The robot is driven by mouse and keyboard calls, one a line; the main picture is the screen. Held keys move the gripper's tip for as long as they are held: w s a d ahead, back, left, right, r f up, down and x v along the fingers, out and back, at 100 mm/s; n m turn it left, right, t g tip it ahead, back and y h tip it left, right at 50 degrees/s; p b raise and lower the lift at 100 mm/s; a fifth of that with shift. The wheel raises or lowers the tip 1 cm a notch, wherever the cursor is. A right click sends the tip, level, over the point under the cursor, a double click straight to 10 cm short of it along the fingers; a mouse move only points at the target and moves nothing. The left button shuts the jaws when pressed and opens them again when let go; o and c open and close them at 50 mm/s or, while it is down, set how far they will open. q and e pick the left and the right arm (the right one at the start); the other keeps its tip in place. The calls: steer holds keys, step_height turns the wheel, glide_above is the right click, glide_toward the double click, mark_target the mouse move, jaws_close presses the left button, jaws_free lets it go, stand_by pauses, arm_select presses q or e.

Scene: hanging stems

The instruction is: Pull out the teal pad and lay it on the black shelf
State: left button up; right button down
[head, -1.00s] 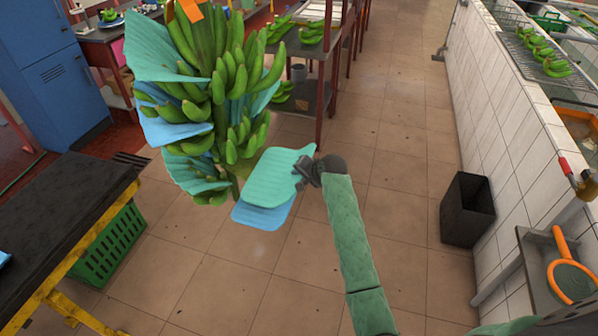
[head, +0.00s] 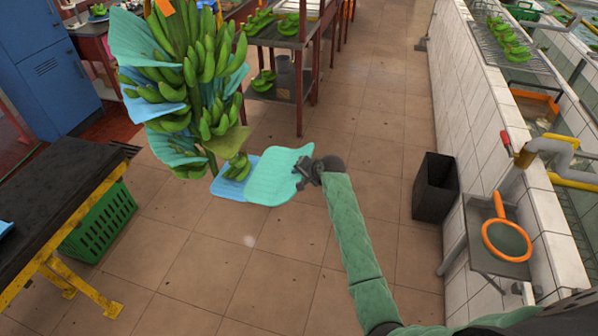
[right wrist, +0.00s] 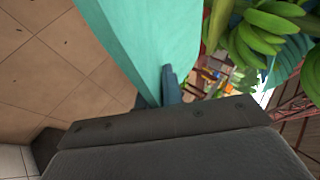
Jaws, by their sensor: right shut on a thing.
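The teal pad (head: 276,178) is a thin, ribbed sheet, held out flat to the right of the hanging banana stem (head: 205,75). My right gripper (head: 304,168) is shut on its right edge. In the right wrist view the teal pad (right wrist: 150,40) runs up from the jaws, with green bananas to its right. A blue pad (head: 222,188) shows left of the teal one, partly overlapped in the picture; a small banana cluster shows in front of it. The black shelf (head: 60,190), a dark top on yellow legs, stands at the left. My left gripper is not in view.
A green crate (head: 100,225) sits under the black shelf. Other teal and blue sheets stay between the stem's bananas. A black bin (head: 435,187) and a tiled wall (head: 480,130) stand at the right. The floor in front of the stem is clear.

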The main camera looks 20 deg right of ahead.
steer(key=shift+s+d, duration=0.15)
steer(key=shift+s, duration=0.2)
steer(key=shift+w, duration=0.15)
steer(key=shift+r, duration=0.4)
steer(key=s+d, duration=0.9)
steer(key=d, duration=0.5)
steer(key=shift+d, duration=0.2)
stand_by(0.7)
steer(key=shift+s, duration=0.1)
stand_by(0.4)
